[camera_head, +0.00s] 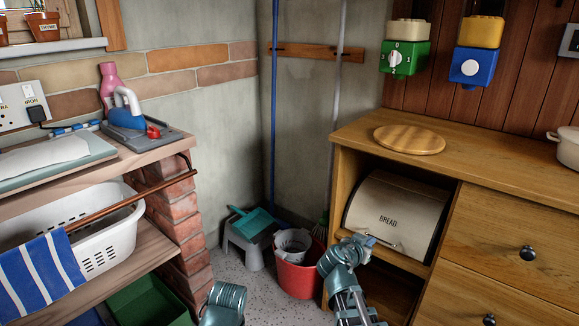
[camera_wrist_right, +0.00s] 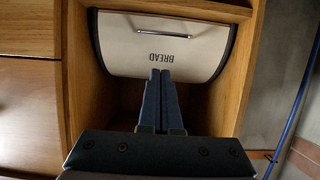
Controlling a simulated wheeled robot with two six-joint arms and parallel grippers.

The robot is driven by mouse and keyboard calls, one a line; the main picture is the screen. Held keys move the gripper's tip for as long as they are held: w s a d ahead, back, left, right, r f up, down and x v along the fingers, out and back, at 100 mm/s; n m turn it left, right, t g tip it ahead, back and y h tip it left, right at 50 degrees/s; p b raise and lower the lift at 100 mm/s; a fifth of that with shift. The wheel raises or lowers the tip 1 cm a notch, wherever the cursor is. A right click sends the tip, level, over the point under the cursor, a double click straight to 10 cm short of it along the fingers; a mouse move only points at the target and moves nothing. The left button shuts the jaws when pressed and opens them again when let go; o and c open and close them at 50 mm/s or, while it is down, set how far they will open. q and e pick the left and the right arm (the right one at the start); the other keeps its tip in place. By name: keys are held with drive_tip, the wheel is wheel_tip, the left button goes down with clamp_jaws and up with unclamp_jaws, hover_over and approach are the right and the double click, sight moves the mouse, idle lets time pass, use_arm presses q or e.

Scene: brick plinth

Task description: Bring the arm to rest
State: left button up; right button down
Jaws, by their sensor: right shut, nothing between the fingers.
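My right gripper (camera_head: 369,241) is at the bottom centre-right of the head view, in front of the open shelf of the wooden cabinet (camera_head: 490,163). Its fingers are together with nothing between them, as the right wrist view (camera_wrist_right: 162,75) also shows. The cream bread bin (camera_head: 392,213) stands on that shelf behind the gripper, with its lid closed. It appears upside down in the right wrist view (camera_wrist_right: 112,53). I cannot tell whether the fingertips touch it. A teal piece of my left arm shows at the bottom edge; my left gripper is not visible.
A red bucket (camera_head: 296,277) and a grey step stool (camera_head: 240,252) with a teal dustpan stand on the floor between the cabinet and the brick plinth (camera_head: 182,215). A white laundry basket (camera_head: 117,240) is at left. A round wooden board (camera_head: 409,140) lies on the cabinet top.

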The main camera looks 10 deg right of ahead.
drive_tip(key=s+a+f+n+g+y+p, duration=0.1)
drive_tip(key=s+a+f+n+g+y, duration=0.25)
drive_tip(key=s+a, duration=0.45)
drive_tip(key=s+a+f+n+g+y+p, duration=0.25)
drive_tip(key=s+a+n, duration=0.25)
drive_tip(key=a, duration=0.7)
drive_tip(key=s+a+f+n+g+y+p, duration=0.1)
drive_tip(key=s+a+f+n+g+y, duration=0.2)
drive_tip(key=s+a+n, duration=0.45)
wheel_tip(320, 180, up, 37)
drive_tip(key=w+a+m+p, duration=0.1)
drive_tip(key=a+m+p, duration=0.1)
drive_tip(key=p, duration=3.5)
drive_tip(key=shift+a+r, duration=0.2)
